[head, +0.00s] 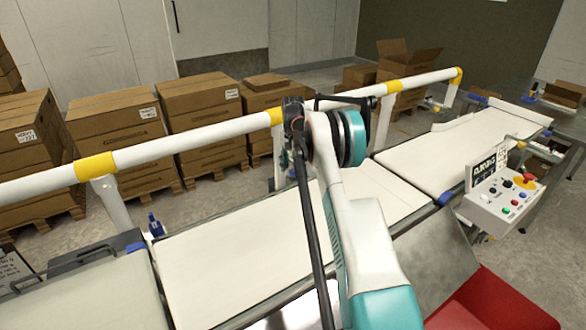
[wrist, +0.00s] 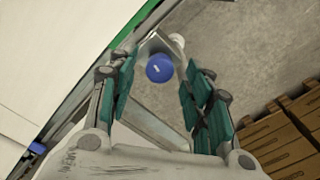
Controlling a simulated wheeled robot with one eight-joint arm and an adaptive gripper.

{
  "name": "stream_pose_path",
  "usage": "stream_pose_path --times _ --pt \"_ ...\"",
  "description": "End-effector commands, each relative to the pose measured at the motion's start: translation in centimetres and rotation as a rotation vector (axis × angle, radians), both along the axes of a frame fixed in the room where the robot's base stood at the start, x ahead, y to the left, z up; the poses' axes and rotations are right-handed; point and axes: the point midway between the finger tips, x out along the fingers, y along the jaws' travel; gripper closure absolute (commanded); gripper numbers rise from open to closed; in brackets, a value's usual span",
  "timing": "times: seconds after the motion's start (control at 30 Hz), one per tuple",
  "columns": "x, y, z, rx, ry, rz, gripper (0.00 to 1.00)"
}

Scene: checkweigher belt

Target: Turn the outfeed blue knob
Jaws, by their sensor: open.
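A round blue knob (wrist: 160,68) with a small white mark on its face shows in the wrist view, beside the conveyor's edge and above the grey floor. My gripper (wrist: 158,82) is open, with one teal-padded finger on each side of the knob in the picture. A gap shows between the knob and each finger; I cannot tell how far ahead of the fingertips it lies. In the head view my arm hides most of the gripper and I cannot make out this knob. Another blue knob (head: 155,226) stands by the belt at the left.
A white rail (head: 190,138) with yellow bands runs along the far side of the belts. A white belt (head: 235,254) lies beneath my arm. A control box (head: 503,205) with an emergency button stands at the right. Stacked cartons (head: 200,104) on pallets stand behind the rail.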

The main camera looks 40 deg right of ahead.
Motion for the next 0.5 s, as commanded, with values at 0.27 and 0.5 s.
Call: stream_pose_path --times 0.27,0.5 --pt "0.0 0.0 5.5 0.0 0.0 0.0 0.54" --pt "0.0 0.0 9.4 0.0 0.0 0.0 0.54"
